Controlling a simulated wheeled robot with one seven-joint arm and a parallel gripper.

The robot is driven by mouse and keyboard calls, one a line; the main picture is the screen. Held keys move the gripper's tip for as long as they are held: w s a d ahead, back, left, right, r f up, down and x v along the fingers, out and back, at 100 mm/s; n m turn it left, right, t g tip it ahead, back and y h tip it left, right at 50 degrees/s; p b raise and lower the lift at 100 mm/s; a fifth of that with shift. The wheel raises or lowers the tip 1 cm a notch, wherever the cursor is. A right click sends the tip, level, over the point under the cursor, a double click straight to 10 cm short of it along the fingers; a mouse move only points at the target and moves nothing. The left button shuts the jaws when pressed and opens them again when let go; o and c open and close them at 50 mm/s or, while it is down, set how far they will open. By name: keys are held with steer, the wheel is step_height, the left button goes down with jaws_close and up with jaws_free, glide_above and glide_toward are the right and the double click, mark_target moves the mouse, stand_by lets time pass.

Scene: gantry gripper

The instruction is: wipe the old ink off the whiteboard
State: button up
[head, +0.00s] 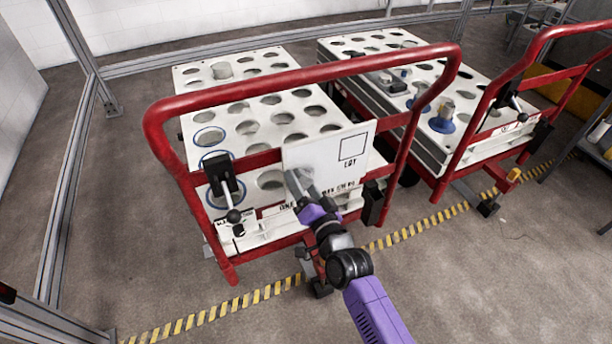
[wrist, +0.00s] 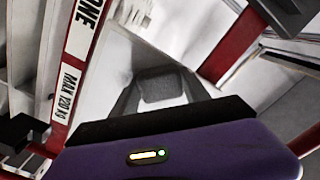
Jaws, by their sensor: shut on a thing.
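The whiteboard (head: 312,152) is a white panel on the front of the near red cart. It bears a black square outline (head: 353,147) with short lettering under it at its right. My gripper (head: 298,182) is in front of its lower left part. In the wrist view, my gripper (wrist: 160,96) is shut on a dark grey block (wrist: 161,86), with the whiteboard (wrist: 185,35) behind it. A grey ink smudge (wrist: 132,12) shows at the top of that view. I cannot tell whether the block touches the board.
The near cart's red handle (head: 300,78) arches above the board. A black lever (head: 226,180) stands left of the board. A second red cart (head: 480,140) is at the right. Floor with yellow-black tape (head: 250,298) is open in front.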

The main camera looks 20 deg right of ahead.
steer(key=shift+a+r, duration=0.1)
steer(key=shift+a, duration=0.3)
